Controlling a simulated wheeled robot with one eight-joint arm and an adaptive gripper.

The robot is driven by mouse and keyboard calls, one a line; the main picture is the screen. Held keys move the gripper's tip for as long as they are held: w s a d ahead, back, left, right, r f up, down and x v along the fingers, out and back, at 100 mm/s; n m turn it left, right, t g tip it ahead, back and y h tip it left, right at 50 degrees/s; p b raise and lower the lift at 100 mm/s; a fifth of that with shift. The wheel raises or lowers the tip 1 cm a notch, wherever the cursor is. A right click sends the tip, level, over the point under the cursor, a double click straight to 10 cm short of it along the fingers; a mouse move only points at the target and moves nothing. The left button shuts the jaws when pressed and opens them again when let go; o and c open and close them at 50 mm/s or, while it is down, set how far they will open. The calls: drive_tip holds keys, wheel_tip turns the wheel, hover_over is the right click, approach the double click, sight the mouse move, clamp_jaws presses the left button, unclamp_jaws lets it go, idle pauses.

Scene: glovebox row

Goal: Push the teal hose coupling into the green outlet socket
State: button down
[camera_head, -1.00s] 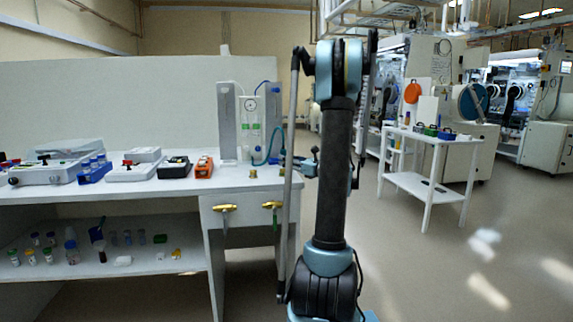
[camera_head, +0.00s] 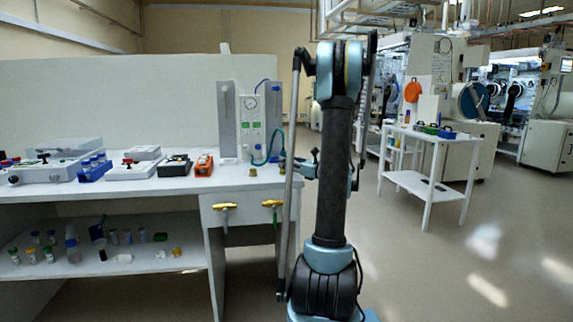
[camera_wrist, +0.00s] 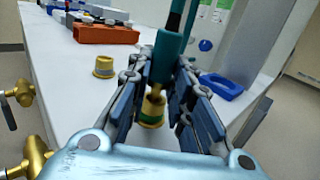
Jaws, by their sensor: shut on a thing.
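The teal hose coupling (camera_wrist: 165,62) stands roughly upright between the fingers of my gripper (camera_wrist: 162,100), which is shut on it. The coupling's brass lower end is right above or in the mouth of a brass socket with a green band (camera_wrist: 151,116), the green outlet socket. I cannot tell whether it has entered. The fingers hide part of the coupling and the socket's surroundings. In the head view, the teal hose (camera_head: 272,150) curves from the panel toward my gripper, which is largely hidden behind my arm at the bench's right end.
A second brass socket with a yellow band (camera_wrist: 103,67) stands to the left. A blue open-ended piece (camera_wrist: 222,87) lies to the right. An orange device (camera_wrist: 106,33) is behind. Brass valves (camera_wrist: 20,93) project from the bench front. A flow panel (camera_head: 249,115) stands at the back.

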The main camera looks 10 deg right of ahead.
drive_tip(key=shift+f, duration=0.3)
drive_tip(key=c, duration=1.4)
unclamp_jaws()
drive_tip(key=shift+o, duration=0.2)
drive_tip(key=v, duration=1.2)
